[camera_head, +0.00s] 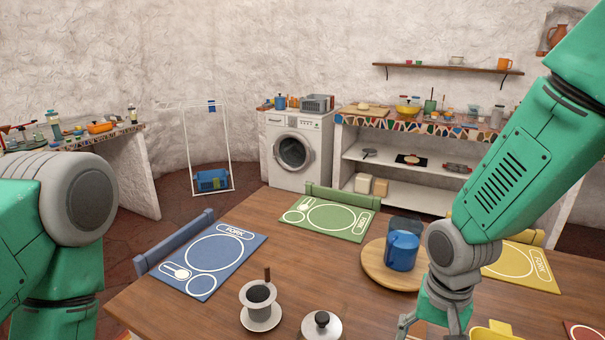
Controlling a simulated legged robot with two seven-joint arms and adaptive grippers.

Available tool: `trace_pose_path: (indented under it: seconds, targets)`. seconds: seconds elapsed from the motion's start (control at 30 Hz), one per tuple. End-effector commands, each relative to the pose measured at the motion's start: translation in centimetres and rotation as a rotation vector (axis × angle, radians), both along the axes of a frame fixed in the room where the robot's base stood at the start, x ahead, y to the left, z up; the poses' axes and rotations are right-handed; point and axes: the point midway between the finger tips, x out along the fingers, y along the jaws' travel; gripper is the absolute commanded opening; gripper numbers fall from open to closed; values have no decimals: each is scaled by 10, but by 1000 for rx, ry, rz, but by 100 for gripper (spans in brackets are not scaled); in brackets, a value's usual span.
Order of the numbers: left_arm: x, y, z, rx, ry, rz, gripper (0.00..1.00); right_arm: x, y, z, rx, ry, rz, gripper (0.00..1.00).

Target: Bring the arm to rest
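My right arm comes down from the upper right over the wooden table (225,285). Its gripper (432,330) is at the bottom edge of the view, partly cut off, so I cannot tell if it is open or holds anything. It is in front of a blue mug (403,252) on a round wooden board (376,268). My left arm is at the far left edge, beside the table; its gripper is out of view.
On the table are a blue placemat (213,262), a green placemat (328,218), a yellow placemat (518,268), a dark-filled metal cup on a saucer (261,315) and a silver lidded pot (321,326). Chairs border the table. A washing machine (296,150) stands behind.

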Motion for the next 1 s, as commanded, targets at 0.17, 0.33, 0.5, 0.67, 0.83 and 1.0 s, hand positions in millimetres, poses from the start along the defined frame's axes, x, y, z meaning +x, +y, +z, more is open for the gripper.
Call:
trace_pose_path:
  seconds: [0.17,0.33,0.5,0.67,0.83,1.0]
  targets:
    - [0,0,0,0,-1,-1,36,-11,-2,-22,13,7,26,68]
    - [0,0,0,0,-1,0,36,-28,-8,-54,33,9,66,68]
    - [0,0,0,0,-1,0,36,-59,-18,-92,54,7,120,68]
    - [0,0,0,0,0,0,36,-98,-30,-131,64,3,179,68]
    - [0,0,0,0,0,-1,36,-150,-48,-167,58,0,258,68]
    - [0,0,0,0,0,0,36,-203,-67,-188,32,-2,340,68]
